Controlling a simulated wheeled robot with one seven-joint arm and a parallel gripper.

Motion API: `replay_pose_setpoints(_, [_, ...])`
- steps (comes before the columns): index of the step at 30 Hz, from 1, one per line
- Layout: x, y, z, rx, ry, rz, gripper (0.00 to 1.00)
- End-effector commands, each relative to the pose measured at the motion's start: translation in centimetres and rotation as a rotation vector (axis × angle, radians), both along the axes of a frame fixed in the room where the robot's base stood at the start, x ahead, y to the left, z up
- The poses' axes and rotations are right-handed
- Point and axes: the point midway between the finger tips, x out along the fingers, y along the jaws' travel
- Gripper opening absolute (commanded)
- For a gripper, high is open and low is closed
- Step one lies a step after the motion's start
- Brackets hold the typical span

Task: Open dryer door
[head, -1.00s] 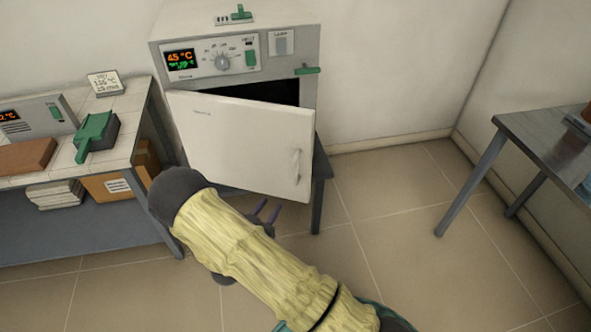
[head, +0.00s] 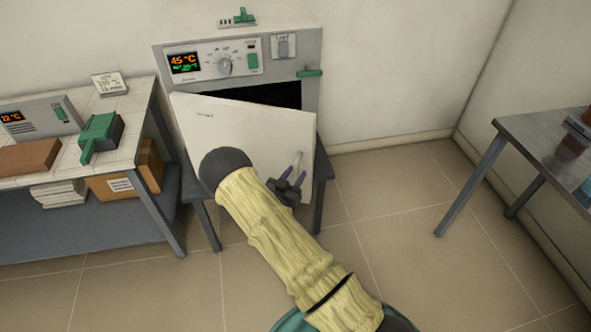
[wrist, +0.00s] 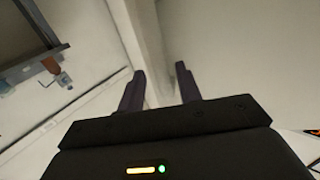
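The dryer (head: 240,70) is a grey box with a 45 °C display, standing against the wall. The pale vertical handle (head: 297,161) is near the door's right edge. My gripper (head: 294,177) is in front of the door at the handle's lower part, with its fingers apart. The wrist view also shows the open fingers (wrist: 159,88), with no handle clearly visible between them. Contact with the handle cannot be told. My arm hides the door's lower part.
A tiled bench (head: 125,128) stands at the left with a second device (head: 35,118), a green-and-black item (head: 100,135) and a brown block (head: 28,157). A metal table (head: 530,135) is at the right. The floor between is clear.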

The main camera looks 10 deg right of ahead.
Motion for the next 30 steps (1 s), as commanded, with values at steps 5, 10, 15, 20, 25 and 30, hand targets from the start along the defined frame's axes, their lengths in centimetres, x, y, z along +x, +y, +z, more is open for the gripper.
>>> replay_pose_setpoints(5, [1.6, -0.9, 0.0, 0.002, -0.001, 0.005, 0.35])
replay_pose_setpoints(10, [2.0, -0.9, 0.0, 0.001, 0.0, 0.011, 0.35])
replay_pose_setpoints(15, [1.9, -0.8, 0.0, 0.001, 0.0, 0.013, 0.35])
replay_pose_setpoints(20, [1.9, -0.8, 0.0, 0.001, 0.0, 0.012, 0.03])
replay_pose_setpoints(25, [1.9, -0.9, 0.0, 0.001, 0.0, 0.011, 0.0])
replay_pose_setpoints(30, [1.8, -0.9, 0.0, 0.002, -0.001, 0.003, 0.0])
